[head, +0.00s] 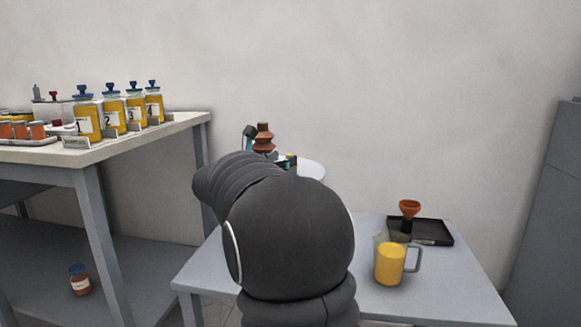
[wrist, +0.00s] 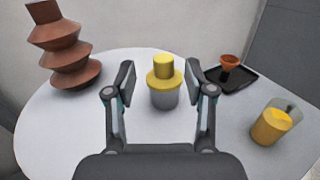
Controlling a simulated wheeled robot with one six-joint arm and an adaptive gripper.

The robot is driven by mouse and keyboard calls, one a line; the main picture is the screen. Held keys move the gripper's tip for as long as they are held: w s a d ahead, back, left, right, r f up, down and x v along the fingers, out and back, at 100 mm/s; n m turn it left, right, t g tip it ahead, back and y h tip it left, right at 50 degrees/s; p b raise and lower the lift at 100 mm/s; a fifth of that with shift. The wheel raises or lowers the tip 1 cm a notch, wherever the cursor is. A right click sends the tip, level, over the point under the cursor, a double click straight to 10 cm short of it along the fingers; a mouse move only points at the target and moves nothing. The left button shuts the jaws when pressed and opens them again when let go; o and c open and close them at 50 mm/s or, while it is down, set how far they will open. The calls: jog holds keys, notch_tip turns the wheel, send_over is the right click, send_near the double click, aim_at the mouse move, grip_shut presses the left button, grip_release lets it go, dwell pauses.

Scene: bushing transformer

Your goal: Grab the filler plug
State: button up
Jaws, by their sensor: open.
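The filler plug appears to be the stepped yellow piece (wrist: 164,74) at the centre of the wrist view. It sits on a short grey cylinder (wrist: 164,98) on a round white surface (wrist: 60,125). My gripper (wrist: 160,76) is open, with one finger to the left and one to the right of the yellow piece in that view. A gap shows on both sides, and neither finger visibly touches it. In the head view my dark arm hides most of this area.
A brown ribbed bushing (wrist: 70,55) stands left of the gripper. To the right are an orange funnel (head: 409,208), a black tray (head: 434,232) and a jug of yellow liquid (head: 390,264) on the grey table (head: 450,290). Numbered yellow jars (head: 113,115) stand on the left bench.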

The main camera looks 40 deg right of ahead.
jog(key=x, duration=0.3)
jog(key=shift+s+d+f, duration=0.1)
jog(key=shift+d+f, duration=0.1)
jog(key=shift+d, duration=0.2)
jog(key=shift+a, duration=0.1)
grip_shut()
jog(key=shift+r, duration=0.1)
